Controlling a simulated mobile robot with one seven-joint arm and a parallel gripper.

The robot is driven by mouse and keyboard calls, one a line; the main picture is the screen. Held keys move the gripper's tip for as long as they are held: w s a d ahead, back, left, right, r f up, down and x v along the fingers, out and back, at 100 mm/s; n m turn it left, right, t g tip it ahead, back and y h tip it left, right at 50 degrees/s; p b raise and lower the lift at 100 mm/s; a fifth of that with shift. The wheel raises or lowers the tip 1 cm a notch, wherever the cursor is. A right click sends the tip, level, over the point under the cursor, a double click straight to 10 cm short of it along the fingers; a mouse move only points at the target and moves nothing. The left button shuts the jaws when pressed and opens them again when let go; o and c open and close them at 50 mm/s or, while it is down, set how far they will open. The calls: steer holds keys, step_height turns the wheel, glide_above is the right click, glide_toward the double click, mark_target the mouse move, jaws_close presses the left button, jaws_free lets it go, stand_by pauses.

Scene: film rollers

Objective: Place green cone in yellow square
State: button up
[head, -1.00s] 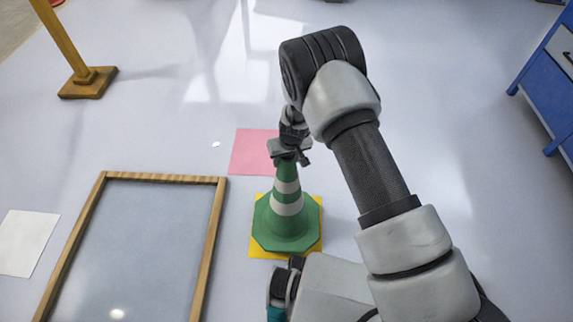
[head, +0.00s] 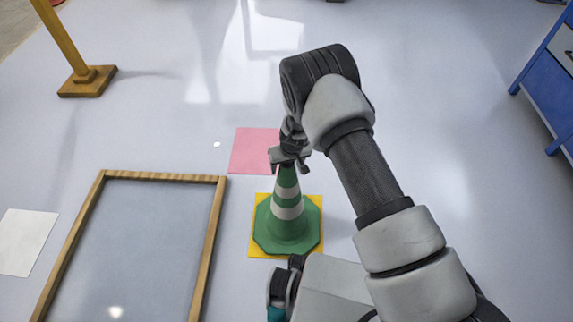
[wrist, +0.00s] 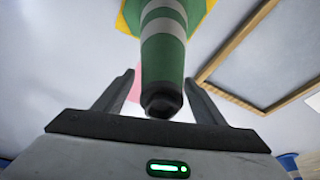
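The green cone (head: 286,226) with white stripes stands upright on the yellow square (head: 313,246). The square's corners and edges show around the cone's base. My gripper (head: 289,160) is at the cone's top in the head view. In the wrist view, my gripper (wrist: 164,92) has its two fingers spread apart. The dark tip of the cone (wrist: 163,62) lies between them, with a visible gap on each side. The yellow square (wrist: 128,18) also shows beyond the cone there.
A pink square (head: 252,150) lies just behind the cone. A wooden-framed panel (head: 213,235) lies to the left, with a white sheet (head: 24,242) beyond it. A wooden post base (head: 88,82) stands at the far left and a blue cabinet (head: 550,95) at the right. Open floor lies between.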

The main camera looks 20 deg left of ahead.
steer(key=shift+r, duration=0.15)
steer(key=p+v, duration=0.3)
steer(key=v, duration=0.9)
steer(key=shift+r, duration=0.15)
steer(key=s+d+r+m, duration=0.1)
steer(key=d+r, duration=0.4)
steer(key=r, duration=0.5)
steer(key=s+d+r+m+t, duration=0.1)
steer(key=d+r, duration=0.4)
steer(key=r, duration=0.6)
steer(key=s+d+r+m, duration=0.1)
steer(key=d+r, duration=0.4)
steer(key=r, duration=0.5)
steer(key=s+d+r+m, duration=0.1)
steer(key=s+d+r, duration=0.2)
steer(key=s+d, duration=0.2)
steer(key=s+d+r+m+t+h, duration=0.1)
steer(key=s+d+r, duration=0.3)
steer(key=s, duration=0.4)
steer(key=s+d+r+m+t, duration=0.1)
steer(key=s+d+r, duration=0.2)
steer(key=s+d, duration=0.3)
steer(key=shift+s+d+r+m+h, duration=0.3)
steer(key=shift+s+r+h, duration=0.1)
steer(key=shift+s, duration=0.2)
